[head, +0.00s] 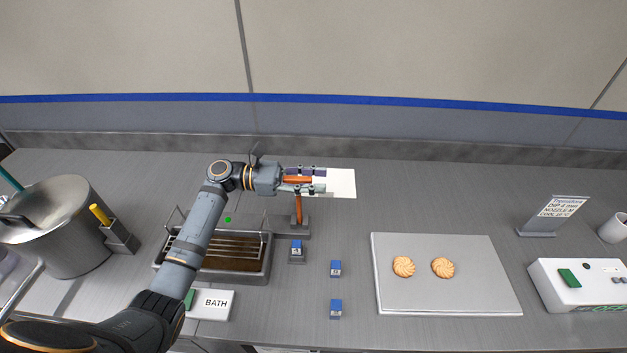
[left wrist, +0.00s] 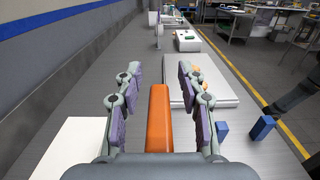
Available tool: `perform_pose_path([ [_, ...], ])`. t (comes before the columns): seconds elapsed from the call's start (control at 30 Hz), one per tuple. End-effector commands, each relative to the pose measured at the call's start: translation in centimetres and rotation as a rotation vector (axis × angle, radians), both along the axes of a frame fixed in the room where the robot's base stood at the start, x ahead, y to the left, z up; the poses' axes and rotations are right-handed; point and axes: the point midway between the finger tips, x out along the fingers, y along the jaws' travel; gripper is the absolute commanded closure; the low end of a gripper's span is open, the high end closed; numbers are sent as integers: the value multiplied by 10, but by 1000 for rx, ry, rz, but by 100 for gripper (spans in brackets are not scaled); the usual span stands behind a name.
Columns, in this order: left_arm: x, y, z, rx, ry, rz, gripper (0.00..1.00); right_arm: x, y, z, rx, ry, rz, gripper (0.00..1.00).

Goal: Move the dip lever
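The dip lever (head: 298,208) is orange and rises from a grey base (head: 293,228) beside the bath. Its orange grip lies between the fingers of my left gripper (head: 312,180) in the head view. In the left wrist view, the orange grip (left wrist: 160,118) runs between the two open fingers of my left gripper (left wrist: 160,92), with a visible gap on each side. The bath (head: 268,262) is a metal trough with brown liquid and a wire rack, partly hidden by my left arm. My right gripper is in neither view.
A metal tray (head: 470,300) holds two biscuits (head: 403,266). Small blue blocks (head: 335,268) stand left of it. A white sheet (head: 343,183) lies behind the gripper. A pot (head: 65,235) stands at left, a white button box (head: 560,300) at right.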

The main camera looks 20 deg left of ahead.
Motion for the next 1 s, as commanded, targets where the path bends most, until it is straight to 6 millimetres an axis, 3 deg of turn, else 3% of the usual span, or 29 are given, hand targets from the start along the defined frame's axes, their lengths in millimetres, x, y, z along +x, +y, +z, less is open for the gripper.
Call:
perform_pose_path([
  [0.17,0,0,0,0,0,0,63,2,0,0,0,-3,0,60],
  [0.43,0,0,0,0,0,0,100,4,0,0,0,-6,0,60],
  [1.0,-1,-1,0,2,-8,-1,100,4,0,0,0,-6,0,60],
])
